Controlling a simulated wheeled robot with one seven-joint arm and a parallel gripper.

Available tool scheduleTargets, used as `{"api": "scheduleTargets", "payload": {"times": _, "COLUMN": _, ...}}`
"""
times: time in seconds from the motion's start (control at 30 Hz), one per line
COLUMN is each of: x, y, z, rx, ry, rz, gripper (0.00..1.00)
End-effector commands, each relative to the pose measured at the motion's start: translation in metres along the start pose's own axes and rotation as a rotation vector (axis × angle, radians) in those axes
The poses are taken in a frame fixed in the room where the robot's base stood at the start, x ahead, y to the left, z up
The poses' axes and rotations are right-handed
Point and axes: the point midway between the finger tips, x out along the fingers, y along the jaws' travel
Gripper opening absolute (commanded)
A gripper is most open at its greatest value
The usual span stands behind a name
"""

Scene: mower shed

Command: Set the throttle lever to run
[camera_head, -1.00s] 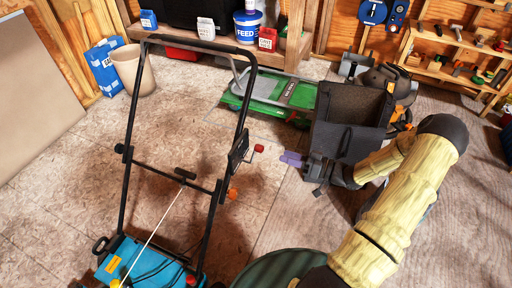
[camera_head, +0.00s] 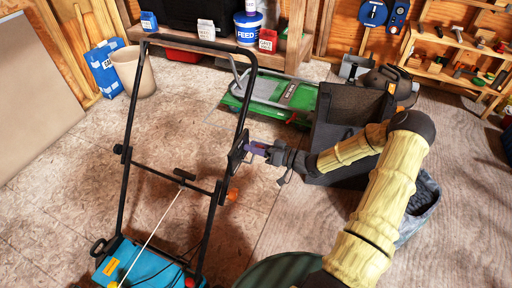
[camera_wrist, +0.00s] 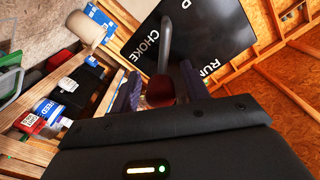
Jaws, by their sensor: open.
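The throttle lever shows in the wrist view as a grey stem with a dark red knob (camera_wrist: 160,92). It stands in front of a black plate (camera_wrist: 215,35) lettered CHOKE and RUN, with part of another word at the top edge. The stem is beside CHOKE, with RUN to its right; its exact setting I cannot tell. My gripper (camera_wrist: 162,88) is open, with one purple finger on each side of the knob; contact cannot be made out. In the head view my gripper (camera_head: 259,149) is at the plate (camera_head: 237,150) on the mower handle (camera_head: 247,95), and the knob is mostly hidden.
The blue mower body (camera_head: 145,265) is at lower left, with a pull cord rising to the handle's crossbar. A black grass box (camera_head: 345,110) stands right of my gripper, near my forearm. A green machine (camera_head: 290,98) lies behind. Open floor is on the left.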

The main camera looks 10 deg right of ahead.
Motion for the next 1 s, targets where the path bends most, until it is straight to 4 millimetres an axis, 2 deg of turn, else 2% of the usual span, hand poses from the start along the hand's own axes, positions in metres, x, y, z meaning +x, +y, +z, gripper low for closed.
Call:
{"api": "scheduleTargets", "payload": {"times": 0.07, "x": -0.001, "y": 0.0, "z": 0.0, "rx": 0.0, "ry": 0.0, "rz": 0.001, "gripper": 0.46}}
{"api": "scheduleTargets", "payload": {"times": 0.3, "x": -0.002, "y": 0.001, "z": -0.001, "rx": 0.0, "ry": 0.001, "rz": 0.002, "gripper": 0.01}}
{"api": "scheduleTargets", "payload": {"times": 0.67, "x": -0.002, "y": -0.001, "z": -0.001, "rx": -0.036, "ry": 0.0, "rz": 0.003, "gripper": 0.01}}
{"api": "scheduleTargets", "payload": {"times": 1.0, "x": -0.001, "y": -0.012, "z": -0.003, "rx": -0.218, "ry": -0.002, "rz": 0.002, "gripper": 0.01}}
